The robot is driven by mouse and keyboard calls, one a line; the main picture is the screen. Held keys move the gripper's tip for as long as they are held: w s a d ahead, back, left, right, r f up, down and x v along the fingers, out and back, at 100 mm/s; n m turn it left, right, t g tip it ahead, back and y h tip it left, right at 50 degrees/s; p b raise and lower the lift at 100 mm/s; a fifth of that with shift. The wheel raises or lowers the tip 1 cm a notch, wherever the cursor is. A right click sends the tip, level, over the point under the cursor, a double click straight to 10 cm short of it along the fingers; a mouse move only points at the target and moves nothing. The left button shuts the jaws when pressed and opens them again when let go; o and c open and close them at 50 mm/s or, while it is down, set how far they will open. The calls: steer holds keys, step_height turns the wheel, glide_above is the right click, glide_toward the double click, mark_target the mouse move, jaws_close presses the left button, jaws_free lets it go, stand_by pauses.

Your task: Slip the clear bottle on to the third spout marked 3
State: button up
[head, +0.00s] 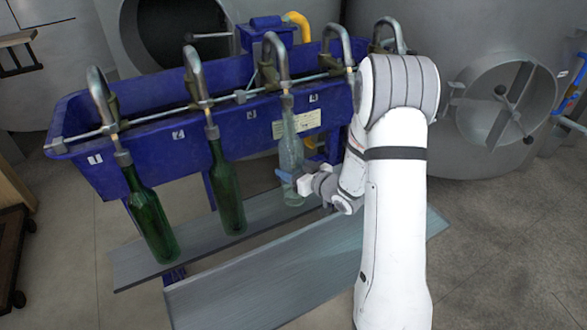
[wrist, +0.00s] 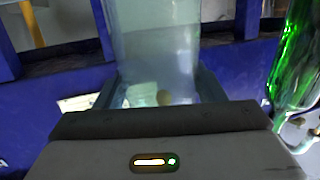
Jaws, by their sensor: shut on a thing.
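The clear bottle (head: 291,147) is upright below the third spout (head: 277,62) from the left. Its mouth is at the spout's tip; I cannot tell whether the tip is inside the neck. The mark 3 (head: 250,114) is on the blue trough's front, left of the bottle. My gripper (head: 290,179) is shut around the lower part of the bottle. In the wrist view the clear bottle (wrist: 155,50) stands between the two fingers. Its base is just over the grey shelf board, and contact there is unclear.
Green bottles hang at the first spout (head: 150,215) and the second spout (head: 226,185). The blue trough (head: 140,150) lies behind the bottles. Grey boards (head: 180,255) run below. The fourth spout (head: 337,45) and another farther right, near my arm, have no visible bottles. Steel tanks (head: 475,30) stand behind.

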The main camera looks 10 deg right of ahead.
steer(key=shift+f+b, duration=0.65)
steer(key=shift+f, duration=0.15)
steer(key=o, duration=1.4)
steer(key=shift+s, duration=0.1)
steer(key=shift+c, duration=0.2)
steer(key=v, duration=0.8)
steer(key=s+d+r+m+g+h+p, duration=0.2)
steer(key=r+h+p, duration=0.1)
steer(key=r+h, duration=0.3)
steer(key=s+d+r+m+g+h+p, duration=0.1)
steer(key=s+d+r+g+h+p, duration=0.2)
steer(key=r, duration=0.4)
steer(key=s+a+r+m+g+p, duration=0.1)
steer(key=s+a+r+g+p, duration=0.2)
steer(key=s, duration=0.7)
steer(key=s+a+r+m+g+p, duration=0.2)
steer(key=s+a+r+p, duration=0.1)
steer(key=s+r, duration=0.4)
steer(key=s+a, duration=0.1)
steer(key=s, duration=0.2)
steer(key=shift+s+a+g+y, duration=0.3)
steer(key=shift+s+a+g, duration=0.05)
steer(key=shift+g, duration=0.05)
steer(key=shift+r, duration=0.1)
